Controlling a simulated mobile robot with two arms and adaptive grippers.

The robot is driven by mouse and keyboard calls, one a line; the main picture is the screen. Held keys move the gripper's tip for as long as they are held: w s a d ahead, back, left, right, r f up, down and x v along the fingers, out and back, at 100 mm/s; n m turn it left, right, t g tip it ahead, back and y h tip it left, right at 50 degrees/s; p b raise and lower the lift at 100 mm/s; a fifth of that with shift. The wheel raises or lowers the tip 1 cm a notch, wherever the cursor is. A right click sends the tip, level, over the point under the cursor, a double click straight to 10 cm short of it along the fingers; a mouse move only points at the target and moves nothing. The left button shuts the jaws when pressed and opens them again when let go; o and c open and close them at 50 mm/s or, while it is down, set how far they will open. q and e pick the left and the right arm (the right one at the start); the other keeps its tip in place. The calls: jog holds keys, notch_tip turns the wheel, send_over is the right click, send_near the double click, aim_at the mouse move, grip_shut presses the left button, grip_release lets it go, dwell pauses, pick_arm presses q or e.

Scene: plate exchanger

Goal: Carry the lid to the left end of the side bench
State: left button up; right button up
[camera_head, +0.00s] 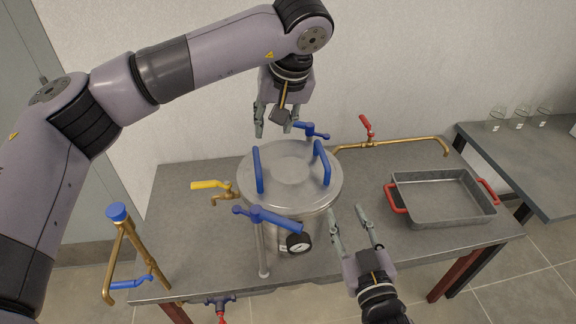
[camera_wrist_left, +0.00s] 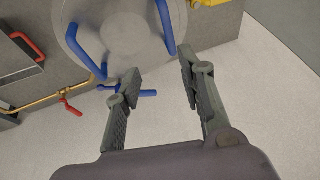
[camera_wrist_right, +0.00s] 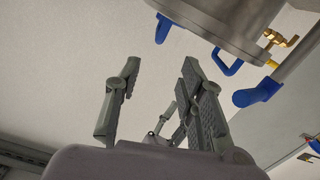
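The round grey metal lid (camera_head: 290,172) sits on the cylindrical vessel (camera_head: 288,232) on the main bench. It has two upright blue handles, left (camera_head: 258,169) and right (camera_head: 322,163). My left gripper (camera_head: 273,130) is open and empty, above and behind the lid's far edge. In the left wrist view the lid (camera_wrist_left: 110,28) and its handles lie beyond the open fingers (camera_wrist_left: 160,75). My right gripper (camera_head: 350,211) is open and empty, beside the vessel at front right. The side bench (camera_head: 545,180) is at the far right, partly out of view.
Blue-handled levers stand at the vessel's front (camera_head: 268,217) and back (camera_head: 312,131). A gauge (camera_head: 298,242), a yellow-handled tap (camera_head: 210,185), a brass pipe (camera_head: 410,147) and a red-handled tray (camera_head: 440,222) surround it. Several glass beakers (camera_head: 519,118) stand on the side bench, whose front left is clear.

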aim_at(257, 156)
pick_arm(q)
jog(key=shift+a+r, duration=0.5)
jog(key=shift+r, duration=0.05)
pick_arm(e)
jog(key=shift+s+r, duration=0.1)
jog(key=shift+r, duration=0.1)
pick_arm(q)
jog(key=shift+f, duration=0.1)
